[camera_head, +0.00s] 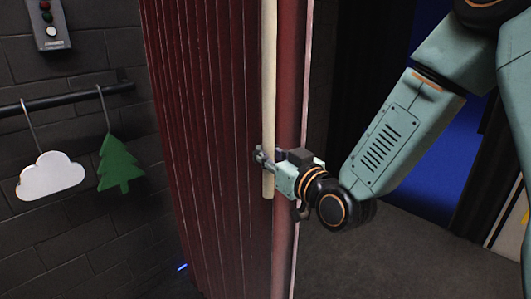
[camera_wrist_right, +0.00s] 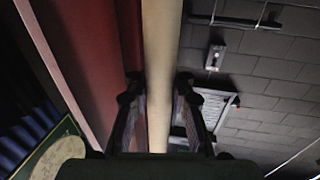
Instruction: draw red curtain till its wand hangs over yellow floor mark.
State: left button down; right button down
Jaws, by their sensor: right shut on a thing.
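The red curtain (camera_head: 208,130) hangs in folds down the middle of the head view. Its cream wand (camera_head: 268,75) hangs upright along the curtain's right part. My right gripper (camera_head: 263,158) is shut on the wand near its lower end. In the right wrist view the wand (camera_wrist_right: 160,60) runs between the two fingers, with the curtain (camera_wrist_right: 85,50) to its left. No yellow floor mark can be made out on the floor. My left gripper is not in view.
A rail (camera_head: 65,101) on the dark brick wall carries a white cloud (camera_head: 52,176) and a green tree (camera_head: 119,163). A box with buttons (camera_head: 48,25) is above. Grey floor (camera_head: 390,260) is open at right.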

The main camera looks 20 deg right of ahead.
aim_at(272, 110)
jog(key=c, duration=1.7)
grip_release()
jog(key=shift+s, duration=0.1)
jog(key=o, duration=0.5)
jog(key=shift+a, duration=0.2)
jog(key=shift+o, duration=0.4)
jog(key=shift+d, duration=0.1)
jog(key=shift+d, duration=0.1)
notch_tip(272, 110, up, 10)
